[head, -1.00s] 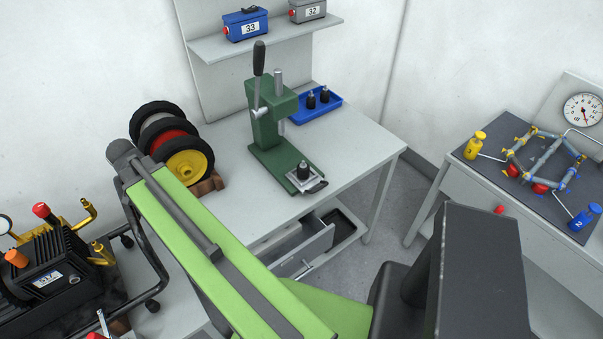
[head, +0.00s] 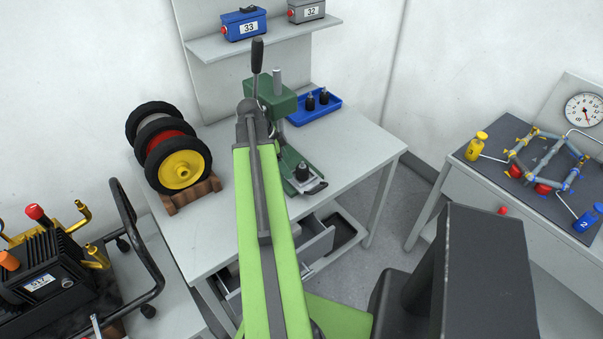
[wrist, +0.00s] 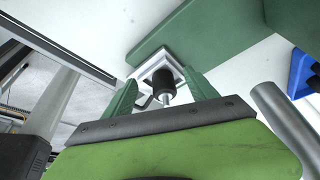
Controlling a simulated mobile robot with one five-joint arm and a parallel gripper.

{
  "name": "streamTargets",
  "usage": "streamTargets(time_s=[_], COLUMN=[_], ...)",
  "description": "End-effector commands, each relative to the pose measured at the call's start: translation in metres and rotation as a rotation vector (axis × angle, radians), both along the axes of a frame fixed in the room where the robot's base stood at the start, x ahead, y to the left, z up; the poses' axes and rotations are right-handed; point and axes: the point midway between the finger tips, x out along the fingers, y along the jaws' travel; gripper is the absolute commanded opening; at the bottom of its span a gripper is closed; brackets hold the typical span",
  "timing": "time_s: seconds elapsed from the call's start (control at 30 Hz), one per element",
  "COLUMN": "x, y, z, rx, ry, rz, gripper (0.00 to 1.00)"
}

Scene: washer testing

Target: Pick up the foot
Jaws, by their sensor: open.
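A black foot with a short stud (head: 303,171) stands on the small pale plate at the front of the green press (head: 298,158). In the wrist view the foot (wrist: 162,84) shows its metal stud towards me, with the white plate (wrist: 160,66) behind it. My gripper (wrist: 160,82) is open, its two green fingers left and right of the foot in that picture. I cannot tell how far the fingertips are from it; no contact shows. In the head view my arm hides the gripper. Two more black feet (head: 317,99) stand in the blue tray (head: 333,107).
The press lever (head: 257,62) rises close behind my arm. Wheels (head: 172,150) on a wooden rack (head: 190,193) stand left on the table. An open drawer (head: 318,243) sticks out below the front edge. The table's right end (head: 365,145) is clear.

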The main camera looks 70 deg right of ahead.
Motion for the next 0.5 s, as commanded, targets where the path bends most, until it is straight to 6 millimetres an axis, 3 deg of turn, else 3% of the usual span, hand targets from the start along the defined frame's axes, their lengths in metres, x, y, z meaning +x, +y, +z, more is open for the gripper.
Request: streamTargets(time_s=[0.27,0.5], x=[-0.009,-0.045], y=[-0.005,-0.024], z=[0.000,0.000], rx=[0.001,0.000], ry=[0.000,0.000], rz=[0.002,0.000], gripper=[0.67,0.67])
